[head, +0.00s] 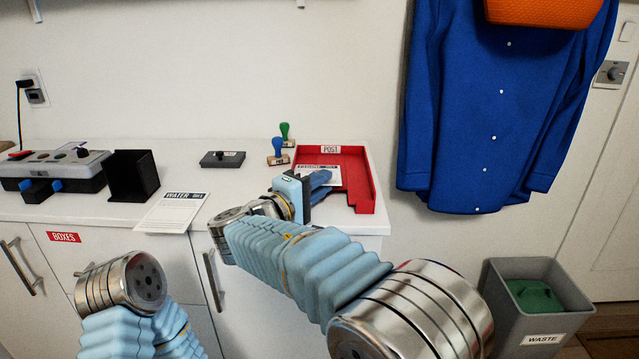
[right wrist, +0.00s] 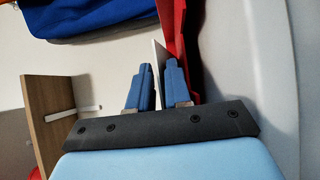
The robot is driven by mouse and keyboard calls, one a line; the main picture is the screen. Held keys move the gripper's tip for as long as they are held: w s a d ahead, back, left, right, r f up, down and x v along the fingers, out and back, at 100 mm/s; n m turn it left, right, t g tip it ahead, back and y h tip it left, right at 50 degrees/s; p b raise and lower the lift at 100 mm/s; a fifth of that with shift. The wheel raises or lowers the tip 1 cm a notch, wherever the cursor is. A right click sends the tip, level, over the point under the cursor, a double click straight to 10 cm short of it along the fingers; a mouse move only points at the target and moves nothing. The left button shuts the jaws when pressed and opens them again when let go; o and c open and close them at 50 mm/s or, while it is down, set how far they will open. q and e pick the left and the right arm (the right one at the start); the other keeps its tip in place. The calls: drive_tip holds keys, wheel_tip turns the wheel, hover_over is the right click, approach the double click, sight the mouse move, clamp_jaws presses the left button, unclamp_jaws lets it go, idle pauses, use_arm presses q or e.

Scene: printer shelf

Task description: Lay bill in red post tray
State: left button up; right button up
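The red post tray (head: 357,178), with a POST label on its back wall, stands at the right end of the white counter. A white bill (head: 318,171) with a dark printed heading is over the tray's left part; whether it touches the tray floor is hard to tell. My right gripper (head: 318,183) is at the tray's front left, its fingers close together on the bill's near part. In the right wrist view the bill (right wrist: 158,62) shows nearly edge-on between the blue fingers (right wrist: 160,85), beside the red tray wall (right wrist: 176,35). My left gripper is not in view.
A WATER sheet (head: 171,212) lies at the counter's front edge. Blue (head: 278,150) and green (head: 285,132) stamps stand left of the tray. A black holder (head: 132,175), a dark pad (head: 222,159) and a grey device (head: 60,168) are further left. A waste bin (head: 537,305) stands right.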

drive_tip(key=shift+r+p, duration=0.35)
drive_tip(key=shift+p, duration=0.15)
drive_tip(key=b+v, duration=0.2)
drive_tip(key=v, duration=1)
drive_tip(key=shift+r, duration=0.1)
